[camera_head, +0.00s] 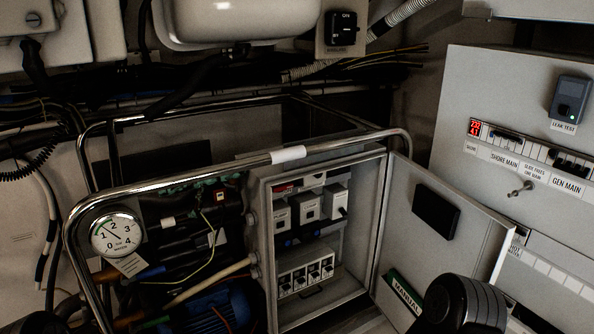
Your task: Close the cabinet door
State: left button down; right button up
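The cabinet (265,262) is a grey metal box at the lower middle, with its front open. Its interior shows white breakers and a row of small sockets. The cabinet door (403,245) is hinged on the box's right side and stands wide open, swung out to the right. Its inner face carries a black rectangular block (436,211) and a pocket labelled MANUAL (406,296). A dark, ribbed rounded part, which looks like a link of my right arm, covers the door's lower right. Neither gripper's fingers can be made out.
A chrome tube frame (180,184) runs around and above the cabinet. A pressure gauge (117,234) sits at its left corner. A grey switch panel (480,75) stands right of the door. A blue motor (209,311) and cables lie left of the cabinet.

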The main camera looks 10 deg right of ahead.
aim_at(429, 228)
jog(key=z, duration=1.45)
